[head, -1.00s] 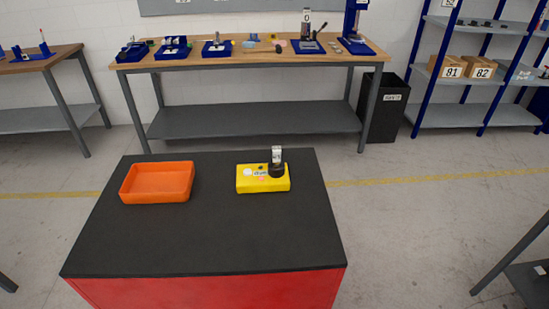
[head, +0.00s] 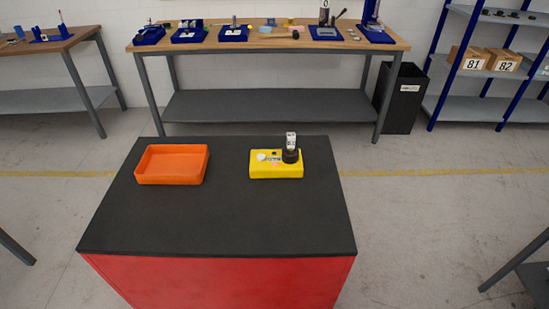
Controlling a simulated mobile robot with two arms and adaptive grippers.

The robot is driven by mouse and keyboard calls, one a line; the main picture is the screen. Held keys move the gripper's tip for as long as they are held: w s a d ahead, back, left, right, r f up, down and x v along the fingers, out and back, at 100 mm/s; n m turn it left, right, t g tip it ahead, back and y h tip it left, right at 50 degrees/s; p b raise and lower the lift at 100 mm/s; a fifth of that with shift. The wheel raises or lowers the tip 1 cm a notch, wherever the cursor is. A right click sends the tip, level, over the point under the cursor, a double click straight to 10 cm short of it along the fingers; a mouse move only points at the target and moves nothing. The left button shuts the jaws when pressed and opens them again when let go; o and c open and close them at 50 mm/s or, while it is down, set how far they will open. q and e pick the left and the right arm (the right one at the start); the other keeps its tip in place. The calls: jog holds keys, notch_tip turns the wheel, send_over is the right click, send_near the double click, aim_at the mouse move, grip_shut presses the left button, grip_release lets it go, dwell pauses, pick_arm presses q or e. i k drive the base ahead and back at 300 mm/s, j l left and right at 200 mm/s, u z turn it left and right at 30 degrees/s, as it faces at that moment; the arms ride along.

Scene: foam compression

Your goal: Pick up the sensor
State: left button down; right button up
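A yellow block (head: 275,171) lies on the black top of the red cabinet (head: 215,220), right of centre. A round black piece (head: 291,156) with an upright pale tag stands at the block's right end. A small white round part (head: 262,157) sits on the block's left side, with a small dark part and a label beside it. I cannot tell for sure which of these is the sensor. Neither of my grippers is in view.
An orange tray (head: 172,179), which looks empty, sits left of the yellow block. The front of the black top is clear. Behind, across open floor, stands a wooden workbench (head: 285,43) with blue fixtures. A dark bin (head: 402,97) and shelving with boxes are at the right.

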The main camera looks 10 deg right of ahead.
aim_at(291, 136)
jog(key=i+l+u, duration=0.1)
jog(key=l, duration=1.05)
jog(key=i+l+u, duration=0.1)
jog(key=l, duration=1.05)
jog(key=i+l+u, duration=0.15)
jog(key=l, duration=1)
